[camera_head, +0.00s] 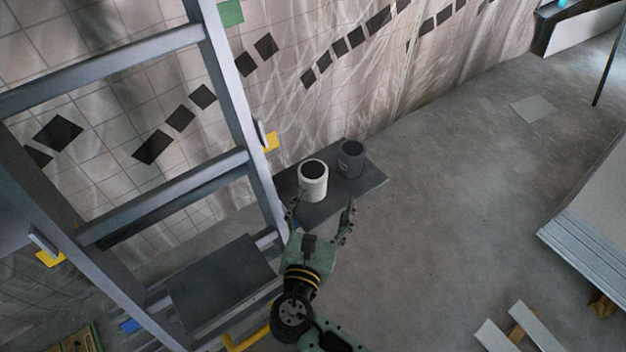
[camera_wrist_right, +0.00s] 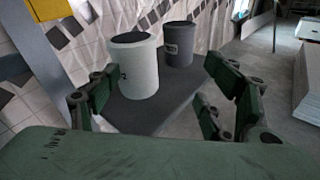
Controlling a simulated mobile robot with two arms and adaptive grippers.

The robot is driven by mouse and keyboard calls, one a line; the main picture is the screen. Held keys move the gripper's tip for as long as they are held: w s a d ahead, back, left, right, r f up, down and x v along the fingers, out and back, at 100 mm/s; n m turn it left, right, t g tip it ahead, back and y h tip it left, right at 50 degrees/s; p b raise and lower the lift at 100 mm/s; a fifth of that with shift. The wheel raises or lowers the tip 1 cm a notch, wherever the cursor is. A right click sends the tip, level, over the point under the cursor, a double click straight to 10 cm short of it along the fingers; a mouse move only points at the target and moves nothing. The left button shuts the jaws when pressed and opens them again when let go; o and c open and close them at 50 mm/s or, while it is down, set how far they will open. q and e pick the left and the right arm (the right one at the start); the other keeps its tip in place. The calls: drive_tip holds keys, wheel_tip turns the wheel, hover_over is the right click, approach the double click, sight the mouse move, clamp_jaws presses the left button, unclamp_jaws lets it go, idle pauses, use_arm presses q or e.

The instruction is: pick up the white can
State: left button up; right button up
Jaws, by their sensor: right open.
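The white can (camera_head: 313,184) stands upright on a dark platform (camera_head: 365,187) near the tiled wall, its dark top showing. My right gripper (camera_head: 321,205) is open and empty, with its fingers pointing at the white can from the near side. In the right wrist view the white can (camera_wrist_right: 136,75) stands ahead between the open fingers (camera_wrist_right: 165,90), closer to the left finger. I cannot tell whether that finger touches it. My left gripper is not in view.
A dark grey can (camera_head: 350,160) stands right behind the white can on the same platform; it also shows in the right wrist view (camera_wrist_right: 178,46). A grey ladder-like frame (camera_head: 244,120) rises close on the left. Stacked panels (camera_head: 590,215) lie at right.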

sight(313, 175)
drive_tip(key=a+n, duration=0.1)
drive_tip(key=a+r+n+t+y, duration=0.1)
drive_tip(key=shift+w+a+r+n, duration=0.1)
drive_tip(key=shift+a+r+n, duration=0.2)
drive_tip(key=shift+a, duration=0.1)
drive_tip(key=shift+w+a+r, duration=0.1)
drive_tip(key=shift+w+a, duration=0.05)
drive_tip(key=shift+w, duration=0.15)
drive_tip(key=w, duration=0.4)
drive_tip(key=w+d+f, duration=0.1)
drive_tip(key=w, duration=0.2)
drive_tip(key=shift+d+p, duration=0.1)
drive_tip(key=shift+p, duration=0.3)
drive_tip(key=shift+r, duration=0.1)
drive_tip(key=c, duration=1.3)
drive_tip(key=shift+c, duration=0.6)
drive_tip(key=shift+r, duration=0.1)
